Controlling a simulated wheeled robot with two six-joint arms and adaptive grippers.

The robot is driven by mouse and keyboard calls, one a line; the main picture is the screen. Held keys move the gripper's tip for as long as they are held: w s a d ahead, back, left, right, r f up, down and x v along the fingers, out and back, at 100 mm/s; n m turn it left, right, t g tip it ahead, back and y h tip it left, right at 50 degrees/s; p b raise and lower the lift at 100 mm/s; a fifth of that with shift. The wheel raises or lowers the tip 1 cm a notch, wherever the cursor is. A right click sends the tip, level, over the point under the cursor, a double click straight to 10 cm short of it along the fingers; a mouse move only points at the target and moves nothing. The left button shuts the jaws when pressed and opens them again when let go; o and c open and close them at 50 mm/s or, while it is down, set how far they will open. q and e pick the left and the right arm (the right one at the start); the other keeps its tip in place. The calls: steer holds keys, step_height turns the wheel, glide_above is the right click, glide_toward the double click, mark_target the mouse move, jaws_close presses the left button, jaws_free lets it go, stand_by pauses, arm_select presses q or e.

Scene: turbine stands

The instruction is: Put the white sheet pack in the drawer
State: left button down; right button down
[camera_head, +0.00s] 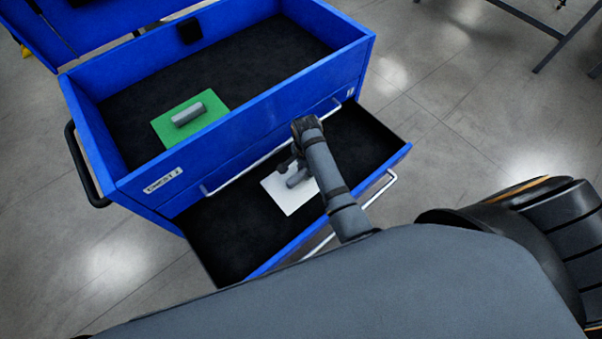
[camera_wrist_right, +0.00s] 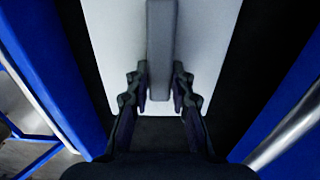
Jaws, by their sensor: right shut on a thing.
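The white sheet pack (camera_head: 286,196) is a flat white sheet with a grey bar handle (camera_head: 297,178) on top. It is within the outline of the open drawer (camera_head: 235,235) of the blue chest. In the right wrist view the white sheet pack (camera_wrist_right: 211,50) fills the middle, with its handle (camera_wrist_right: 160,45) between the fingers. My right gripper (camera_wrist_right: 160,88) is shut on that handle. In the head view my right gripper (camera_head: 290,170) is partly hidden by my arm. Whether the pack touches the drawer floor I cannot tell. My left gripper is not in view.
The chest's open top compartment (camera_head: 262,60) holds a green sheet pack (camera_head: 162,127) with a grey handle. The drawer's front edge (camera_head: 270,262) and silver handle (camera_head: 378,190) lie near my arm. Dark drawer floor is free on both sides of the white pack.

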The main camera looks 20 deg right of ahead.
mark_target(302, 174)
steer(key=shift+w+a+f, duration=0.2)
steer(key=shift+w+f, duration=0.2)
steer(key=shift+f, duration=0.15)
steer(key=shift+w+a+f, duration=0.2)
steer(key=shift+w+f, duration=0.15)
steer(key=shift+f, duration=1.7)
steer(key=c, duration=1.2)
jaws_free()
steer(key=shift+f+b, duration=0.15)
steer(key=shift+b, duration=0.15)
steer(key=shift+o, duration=0.2)
step_height(302, 174, up, 12)
steer(key=p, duration=1.3)
